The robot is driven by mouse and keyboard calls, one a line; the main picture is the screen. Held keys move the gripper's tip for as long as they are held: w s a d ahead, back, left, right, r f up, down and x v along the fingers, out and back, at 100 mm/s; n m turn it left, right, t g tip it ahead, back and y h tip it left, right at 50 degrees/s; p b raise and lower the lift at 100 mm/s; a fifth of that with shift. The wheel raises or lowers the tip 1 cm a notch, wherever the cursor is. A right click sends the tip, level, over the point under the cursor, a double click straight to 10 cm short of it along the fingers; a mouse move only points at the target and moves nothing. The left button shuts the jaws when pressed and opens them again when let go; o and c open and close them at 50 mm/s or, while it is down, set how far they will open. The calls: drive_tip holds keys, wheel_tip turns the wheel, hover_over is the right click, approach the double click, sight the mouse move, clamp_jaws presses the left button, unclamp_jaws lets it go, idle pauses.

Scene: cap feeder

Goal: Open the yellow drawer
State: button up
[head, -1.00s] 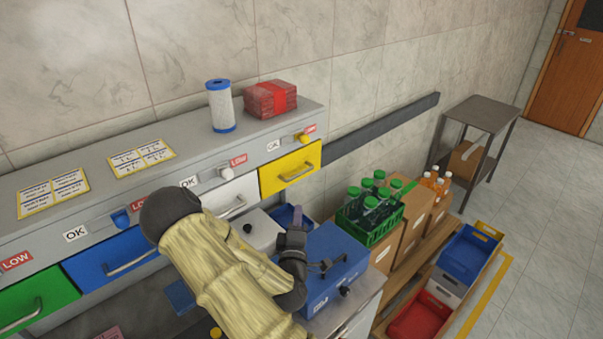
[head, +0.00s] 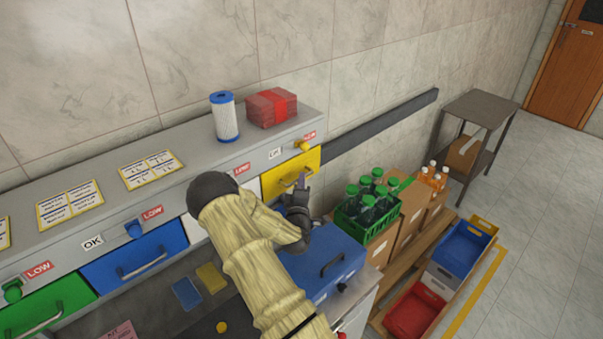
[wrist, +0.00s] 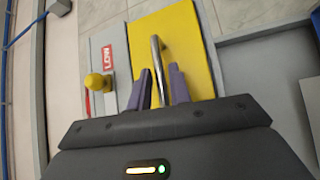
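The yellow drawer (head: 274,184) is at the right end of the grey drawer unit and looks shut, its front in line with the unit. Its metal bar handle (wrist: 156,50) runs between the fingers of my gripper (wrist: 161,74) in the wrist view. The purple fingers stand apart on either side of the handle, with a small gap showing. In the head view my gripper (head: 302,184) is at the front of the drawer, by the handle. Whether a finger touches the handle I cannot tell.
A yellow knob (head: 302,146) and a LOW label sit above the drawer. A blue box (head: 335,250) stands below my gripper. A green crate of bottles (head: 382,220) is to the right. The blue drawer (head: 120,262) and green drawer (head: 40,312) are to the left.

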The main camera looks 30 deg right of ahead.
drive_tip(key=shift+p+x, duration=0.35)
drive_tip(key=shift+x, duration=0.8)
clamp_jaws()
